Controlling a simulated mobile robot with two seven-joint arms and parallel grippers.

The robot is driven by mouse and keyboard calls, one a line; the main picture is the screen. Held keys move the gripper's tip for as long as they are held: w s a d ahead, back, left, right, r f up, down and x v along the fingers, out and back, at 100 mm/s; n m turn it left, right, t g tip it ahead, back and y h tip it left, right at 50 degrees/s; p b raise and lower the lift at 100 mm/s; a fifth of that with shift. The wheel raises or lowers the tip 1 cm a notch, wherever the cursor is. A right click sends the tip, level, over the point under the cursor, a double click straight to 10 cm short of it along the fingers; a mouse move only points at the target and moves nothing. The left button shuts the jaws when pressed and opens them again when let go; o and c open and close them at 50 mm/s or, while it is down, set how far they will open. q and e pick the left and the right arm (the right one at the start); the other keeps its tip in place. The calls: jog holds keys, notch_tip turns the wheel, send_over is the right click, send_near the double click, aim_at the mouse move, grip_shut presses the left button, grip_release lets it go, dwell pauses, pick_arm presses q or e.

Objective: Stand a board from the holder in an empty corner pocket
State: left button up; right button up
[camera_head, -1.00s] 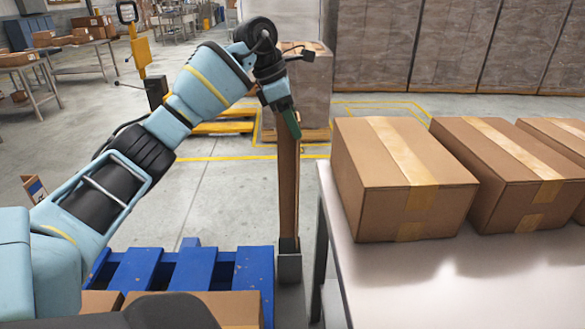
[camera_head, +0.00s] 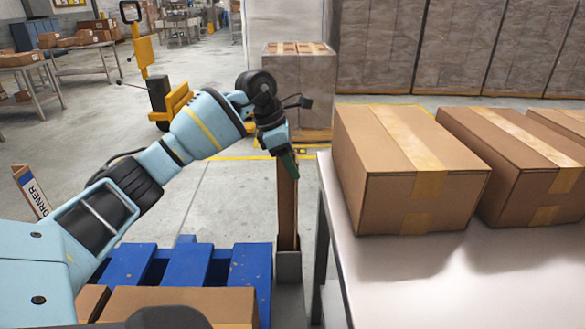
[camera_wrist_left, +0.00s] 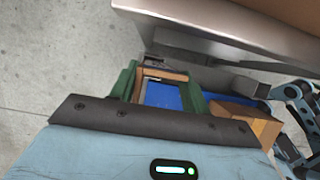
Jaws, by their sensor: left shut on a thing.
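My left gripper (camera_head: 288,160) is shut on the upper end of a tall brown board (camera_head: 287,208). The board stands about upright. Its lower end meets a grey pocket (camera_head: 288,267) beside the right edge of the blue pallet (camera_head: 251,275); the pocket's wall hides how deep the board sits. In the left wrist view the green fingers flank the board's brown upper edge (camera_wrist_left: 165,74), with blue pallet below. A lettered "CORNER" panel (camera_head: 32,191) stands at the left, partly behind my arm; I cannot tell whether it is the holder.
A grey table (camera_head: 440,290) with several taped cartons (camera_head: 402,170) stands close on the right of the board. Cartons (camera_head: 185,303) lie on the near part of the pallet. A yellow pallet jack (camera_head: 143,50) and wrapped stacks stand behind. Floor beyond the pallet is clear.

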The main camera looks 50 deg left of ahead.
pick_arm(q)
jog(key=shift+f, duration=0.85)
pick_arm(e)
jog(key=shift+s+f, duration=0.1)
jog(key=shift+f, duration=0.2)
pick_arm(q)
jog(key=shift+f, duration=0.2)
jog(key=o, duration=1)
jog(key=shift+c, duration=0.2)
jog(key=o, duration=0.3)
pick_arm(e)
jog(key=shift+s, duration=0.4)
pick_arm(q)
jog(key=shift+o, duration=0.2)
jog(key=shift+r, duration=0.1)
